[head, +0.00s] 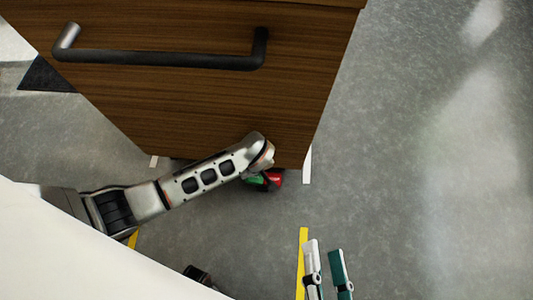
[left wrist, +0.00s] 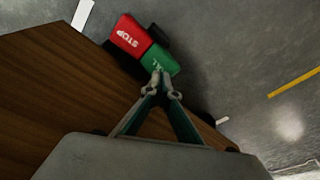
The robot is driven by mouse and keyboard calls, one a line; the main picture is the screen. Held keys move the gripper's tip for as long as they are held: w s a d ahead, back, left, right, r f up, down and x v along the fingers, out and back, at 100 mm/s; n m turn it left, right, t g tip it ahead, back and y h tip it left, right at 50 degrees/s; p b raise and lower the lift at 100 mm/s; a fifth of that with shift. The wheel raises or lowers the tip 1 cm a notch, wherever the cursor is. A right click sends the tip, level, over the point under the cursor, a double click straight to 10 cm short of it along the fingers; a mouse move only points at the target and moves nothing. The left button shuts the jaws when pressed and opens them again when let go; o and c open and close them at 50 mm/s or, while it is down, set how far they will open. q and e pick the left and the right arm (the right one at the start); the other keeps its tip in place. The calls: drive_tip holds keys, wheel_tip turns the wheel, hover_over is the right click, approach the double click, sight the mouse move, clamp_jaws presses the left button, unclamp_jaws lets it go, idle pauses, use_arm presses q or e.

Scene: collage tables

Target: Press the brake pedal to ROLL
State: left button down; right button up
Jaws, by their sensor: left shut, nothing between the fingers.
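The brake pedal has a red half marked STOP (left wrist: 130,36) and a green half (left wrist: 160,62) with partly covered lettering, in the left wrist view. In the head view the red part (head: 276,176) and green part (head: 257,181) show low by the cart's bottom edge, partly hidden by my left arm. My left gripper (left wrist: 164,76) is shut and empty, its tips over the near edge of the green half. I cannot tell whether they touch it. My right gripper (head: 323,249) is open and empty, low in the head view, away from the pedal.
A wooden cart (head: 200,95) with a dark bar handle (head: 160,60) stands directly above the pedal in the head view. White tape (head: 307,165) and yellow tape (head: 302,255) mark the grey floor. The floor at right (head: 430,170) is clear.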

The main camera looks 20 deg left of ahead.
use_arm(q)
drive_tip(key=shift+f, duration=1.3)
use_arm(e)
drive_tip(key=shift+s+f, duration=0.15)
drive_tip(key=shift+f, duration=0.2)
idle(0.5)
use_arm(q)
drive_tip(key=shift+f, duration=0.4)
drive_tip(key=shift+r, duration=0.1)
drive_tip(key=shift+w+r+p, duration=0.2)
drive_tip(key=shift+r+p, duration=0.55)
drive_tip(key=shift+r, duration=0.55)
drive_tip(key=shift+s+r+p, duration=0.1)
drive_tip(key=shift+r+p, duration=1.5)
drive_tip(key=shift+r, duration=0.6)
use_arm(e)
drive_tip(key=w+r+t, duration=0.1)
drive_tip(key=w+r, duration=0.2)
drive_tip(key=r, duration=0.5)
drive_tip(key=shift+r+n+t+y, duration=0.3)
drive_tip(key=shift+t, duration=0.1)
use_arm(q)
drive_tip(key=shift+s+f, duration=0.1)
use_arm(e)
drive_tip(key=shift+w, duration=0.1)
